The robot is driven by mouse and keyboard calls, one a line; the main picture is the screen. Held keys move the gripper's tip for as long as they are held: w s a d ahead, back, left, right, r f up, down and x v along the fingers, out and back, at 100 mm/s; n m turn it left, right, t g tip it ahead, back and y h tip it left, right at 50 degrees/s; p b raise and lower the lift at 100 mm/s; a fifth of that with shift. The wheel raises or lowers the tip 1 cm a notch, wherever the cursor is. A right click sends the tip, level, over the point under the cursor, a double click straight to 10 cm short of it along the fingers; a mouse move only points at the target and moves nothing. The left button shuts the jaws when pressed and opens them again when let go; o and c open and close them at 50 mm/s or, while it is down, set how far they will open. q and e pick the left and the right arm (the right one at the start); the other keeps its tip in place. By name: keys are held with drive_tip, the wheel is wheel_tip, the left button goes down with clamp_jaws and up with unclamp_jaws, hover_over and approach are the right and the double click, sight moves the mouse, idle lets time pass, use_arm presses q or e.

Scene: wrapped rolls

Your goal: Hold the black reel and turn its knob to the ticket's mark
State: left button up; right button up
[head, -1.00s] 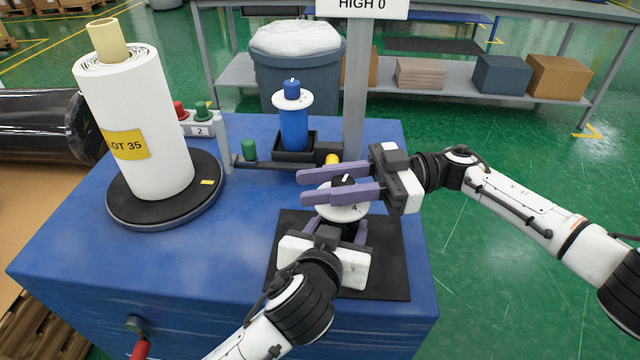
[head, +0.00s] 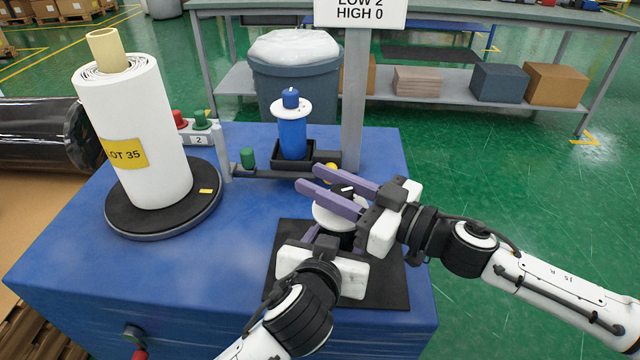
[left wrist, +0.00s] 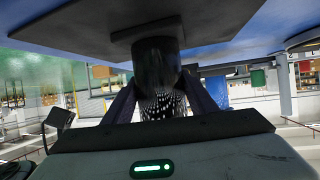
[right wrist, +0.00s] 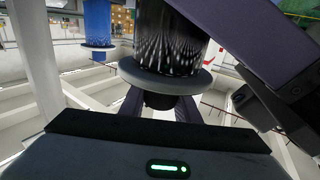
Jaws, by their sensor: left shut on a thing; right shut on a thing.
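The black reel (left wrist: 157,70) stands upright on a dark mat on the blue table, topped by a white dial disc (head: 330,212) and a black knob (head: 347,194) with a white pointer line. My left gripper (head: 333,240) is shut around the reel's body below the disc. My right gripper (head: 309,178) is shut on the knob, its purple fingers either side and pointing up-left in the head view. The right wrist view shows the disc (right wrist: 165,79) and knob (right wrist: 160,100) between the fingers. The dial's figures are mostly hidden. A sign (head: 360,12) reads "LOW 2, HIGH 0".
A blue reel (head: 292,135) stands in a black holder behind. A white roll (head: 140,125) with a yellow "LOT 35" label stands on a turntable at left. A post (head: 355,95) rises behind my right gripper. A box with red and green buttons (head: 200,130) shows "2".

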drive_tip(key=shift+m+t+h, duration=0.6)
drive_tip(key=shift+m+t, duration=0.1)
drive_tip(key=shift+t, duration=0.2)
drive_tip(key=shift+w, duration=0.1)
drive_tip(key=o, duration=1.1)
drive_tip(key=shift+d, duration=0.1)
drive_tip(key=shift+c, duration=0.2)
drive_tip(key=v, duration=1.2)
